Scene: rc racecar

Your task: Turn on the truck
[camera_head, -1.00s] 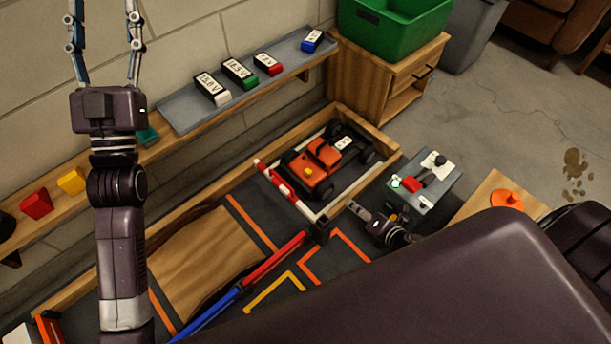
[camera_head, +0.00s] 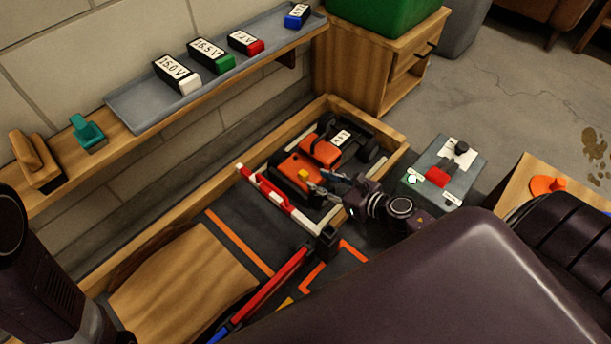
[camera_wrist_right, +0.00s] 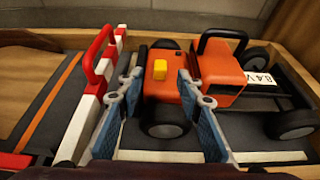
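The orange truck (camera_head: 312,156) stands in a wood-walled bay behind a red and white barrier (camera_head: 278,196). A yellow button (camera_wrist_right: 159,69) sits on its orange hood, and a white label reading 8.4V is at its rear. My right gripper (camera_head: 318,186) is over the front end of the truck, near the yellow button. In the right wrist view its two blue fingers (camera_wrist_right: 160,86) are spread apart, with the hood and button seen between them and nothing held. I cannot tell whether a finger touches the truck. My left gripper is out of view; only a dark part of my left arm shows.
Labelled batteries (camera_head: 212,56) lie on a grey tray (camera_head: 135,112) on the wall shelf. A controller box (camera_head: 442,178) with a red lever stands right of the bay. A wooden ramp (camera_head: 185,285) and a red and blue bar (camera_head: 275,285) lie in front.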

